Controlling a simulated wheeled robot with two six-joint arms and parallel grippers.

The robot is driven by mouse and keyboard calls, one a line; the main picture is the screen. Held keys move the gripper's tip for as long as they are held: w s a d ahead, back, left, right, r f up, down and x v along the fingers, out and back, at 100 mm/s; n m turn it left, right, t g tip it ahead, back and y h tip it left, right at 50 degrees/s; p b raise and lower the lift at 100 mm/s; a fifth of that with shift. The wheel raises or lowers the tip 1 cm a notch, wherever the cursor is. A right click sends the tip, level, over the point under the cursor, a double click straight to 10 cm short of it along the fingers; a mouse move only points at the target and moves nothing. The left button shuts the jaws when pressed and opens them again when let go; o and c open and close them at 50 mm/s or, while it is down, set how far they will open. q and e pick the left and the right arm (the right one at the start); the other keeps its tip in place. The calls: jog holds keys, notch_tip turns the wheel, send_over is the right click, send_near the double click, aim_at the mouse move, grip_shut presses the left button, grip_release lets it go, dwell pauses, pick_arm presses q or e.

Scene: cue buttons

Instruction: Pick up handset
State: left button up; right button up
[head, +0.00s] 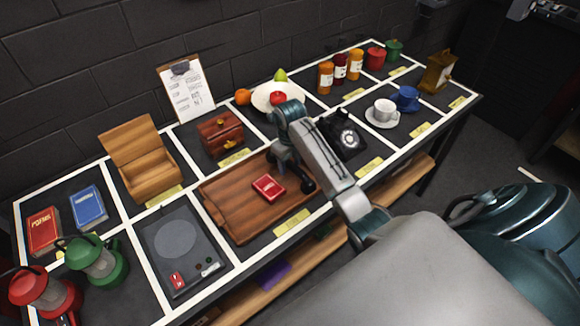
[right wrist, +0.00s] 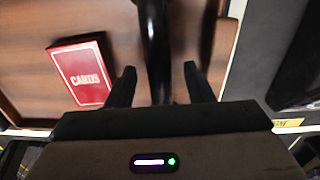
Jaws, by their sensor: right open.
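A black, elongated object that looks like the handset (right wrist: 155,35) stretches between the fingers of my right gripper (right wrist: 159,73) in the right wrist view. The fingers are open, with one on each side of it and gaps visible. My left gripper is not in view.
A red card box (head: 268,187) lies on the tray beside my right gripper. A wooden chest (head: 221,134) stands behind, and a scale (head: 180,250) is left of the tray. A white cup (head: 385,110) stands right of the telephone.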

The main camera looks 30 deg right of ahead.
grip_shut()
jog(key=shift+r, duration=0.1)
